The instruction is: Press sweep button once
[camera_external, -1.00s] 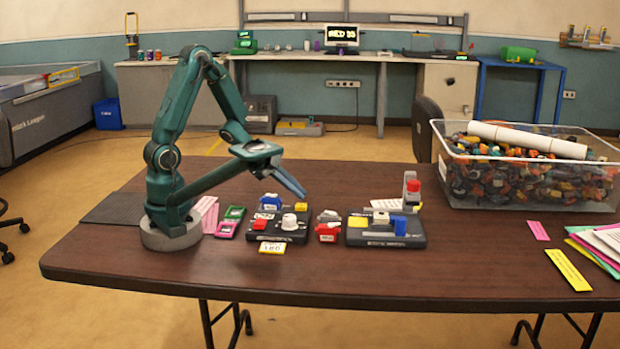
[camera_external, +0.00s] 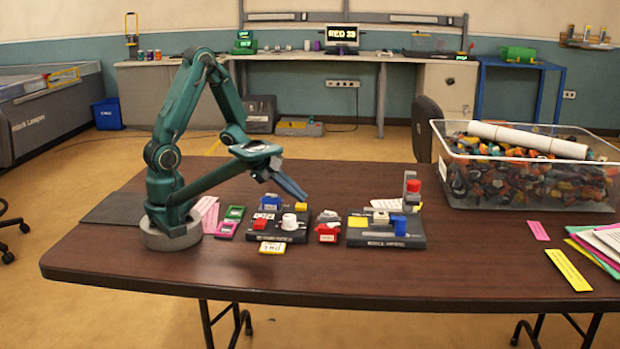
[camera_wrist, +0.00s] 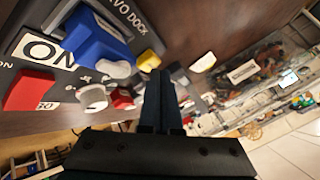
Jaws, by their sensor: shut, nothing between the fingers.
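My gripper (camera_external: 302,197) is shut and empty. It points down and to the right, above the left dark control board (camera_external: 291,238). This board carries a blue switch (camera_external: 271,202), a red button (camera_external: 262,219), a white knob (camera_external: 289,221) and a yellow block (camera_external: 301,207). In the wrist view my gripper's closed fingers (camera_wrist: 158,85) reach up beside the blue switch (camera_wrist: 97,42), which has an "ON" label; the red button (camera_wrist: 29,91) lies at left. The right control board (camera_external: 384,242) has yellow, white and blue parts and a red-topped grey post (camera_external: 412,189). I cannot read a sweep label.
A red-and-grey piece (camera_external: 327,232) stands between the boards. A green-and-pink piece (camera_external: 230,222) lies left of them, and a yellow card (camera_external: 272,248) in front. A clear bin of parts (camera_external: 525,200) stands at right. The table's front middle is clear.

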